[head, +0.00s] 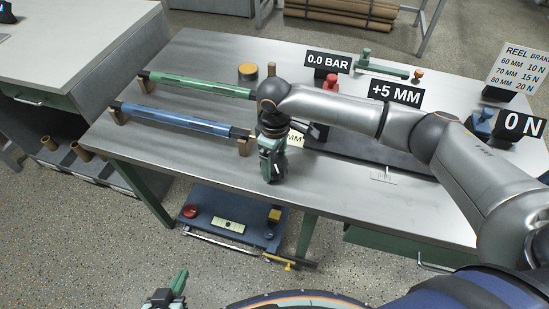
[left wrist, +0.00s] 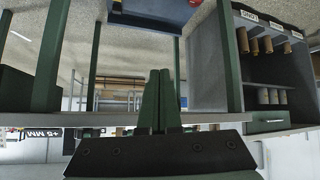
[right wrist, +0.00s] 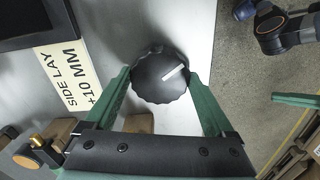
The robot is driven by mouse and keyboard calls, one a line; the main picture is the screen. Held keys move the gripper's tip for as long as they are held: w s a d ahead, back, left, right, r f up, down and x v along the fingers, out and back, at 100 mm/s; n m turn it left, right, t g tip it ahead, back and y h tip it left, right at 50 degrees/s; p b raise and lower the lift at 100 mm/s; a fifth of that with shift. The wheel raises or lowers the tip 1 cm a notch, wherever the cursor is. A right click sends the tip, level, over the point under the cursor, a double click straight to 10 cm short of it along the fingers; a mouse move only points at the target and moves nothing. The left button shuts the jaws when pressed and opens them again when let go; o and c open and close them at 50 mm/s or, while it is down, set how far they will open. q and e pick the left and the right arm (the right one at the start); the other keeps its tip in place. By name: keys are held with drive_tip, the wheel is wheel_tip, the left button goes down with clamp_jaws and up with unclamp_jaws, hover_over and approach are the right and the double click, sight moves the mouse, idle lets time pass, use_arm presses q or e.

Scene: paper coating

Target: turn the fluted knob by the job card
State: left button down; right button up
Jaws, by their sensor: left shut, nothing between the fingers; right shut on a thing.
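The dark fluted knob (right wrist: 152,82), with a white pointer line toward the upper right in the picture, sits between the green fingers of my right gripper (right wrist: 155,85) in the right wrist view. That gripper is shut on the knob. The job card (right wrist: 67,77), reading "SIDE LAY +10 MM", lies beside it. In the head view my right gripper (head: 270,170) points down at the bench's front edge and hides the knob; part of the card (head: 295,139) shows behind it. My left gripper (left wrist: 160,100) is shut and empty, low in front of the bench; it also shows in the head view (head: 180,282).
A black sign reading "+5 MM" (head: 396,92) stands on the bench (head: 205,165); others read "0.0 BAR" (head: 328,62) and "0 N" (head: 524,125). Green (head: 200,85) and blue (head: 180,119) rollers lie at the left. A blue trolley (head: 225,215) stands below the front edge.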

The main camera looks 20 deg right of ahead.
drive_tip(key=shift+r+n+p, duration=0.25)
drive_tip(key=shift+n+p, duration=0.15)
drive_tip(key=shift+p, duration=0.3)
drive_tip(key=n+p, duration=0.2)
drive_tip(key=p, duration=0.1)
drive_tip(key=shift+r, duration=0.1)
drive_tip(key=n+p, duration=0.2)
drive_tip(key=n, duration=0.2)
drive_tip(key=shift+p, duration=0.3)
drive_tip(key=shift+f+n+p, duration=0.2)
drive_tip(key=shift+n+p, duration=0.3)
drive_tip(key=shift+n, duration=0.6)
use_arm(q)
wheel_tip(320, 180, up, 8)
drive_tip(key=a, duration=0.1)
drive_tip(key=shift+s+a+f+p, duration=0.2)
drive_tip(key=shift+s+a+p, duration=0.1)
drive_tip(key=shift+s, duration=0.1)
use_arm(e)
drive_tip(key=shift+n, duration=1)
drive_tip(key=shift+a+f, duration=0.1)
drive_tip(key=o, duration=1.1)
